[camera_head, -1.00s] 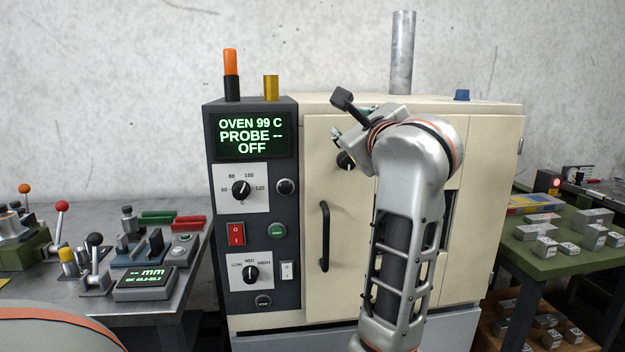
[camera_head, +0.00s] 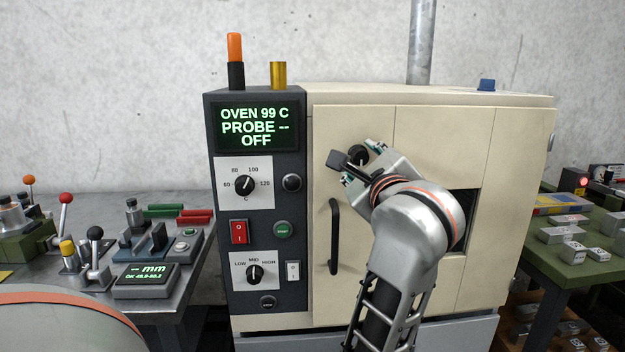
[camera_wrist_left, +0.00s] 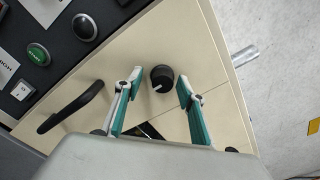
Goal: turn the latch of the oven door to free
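The oven door (camera_head: 345,120) is cream and looks closed. Its latch, a round black knob (camera_head: 357,153) with a white mark, is on the upper left of the door, partly hidden by my wrist. In the left wrist view the latch (camera_wrist_left: 162,77) lies in the gap between the two teal fingertips. My left gripper (camera_head: 359,163) is open in front of the door; it also shows open in the left wrist view (camera_wrist_left: 158,82), with a visible gap on each side of the knob. My right gripper is not in view.
A black vertical door handle (camera_head: 334,236) is just below the latch. The dark control panel (camera_head: 220,210) with dials and buttons is to the left. A dark window (camera_head: 463,205) is right of my wrist. Benches with small parts stand on both sides.

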